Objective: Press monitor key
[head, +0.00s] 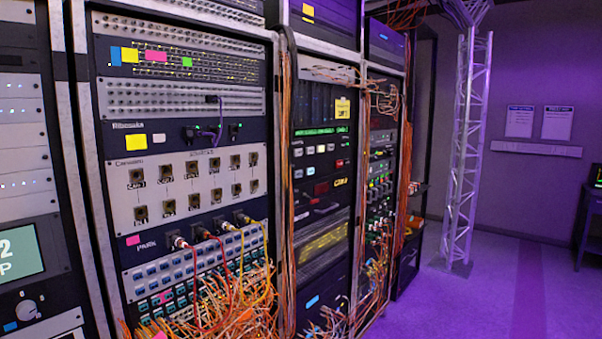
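No key labelled as a monitor key can be read in the head view. Small square keys (327,188) in white, red and dark sit on a panel in the middle rack. Rows of blue-white buttons (190,267) fill a panel low in the nearer rack, partly hidden by cables. A lit greenish screen (15,254) with a large "2" and "P" shows at the left edge, with a round knob (27,309) below it. I cannot tell which of these is the monitor key. My gripper is not in view.
Tall equipment racks (90,180) line the left and middle. Orange and yellow cables (240,308) hang loosely in front of their lower parts. A metal truss column (465,150) stands to the right. The purple-lit floor (480,300) at the right is clear. A dark table (590,215) stands at the right edge.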

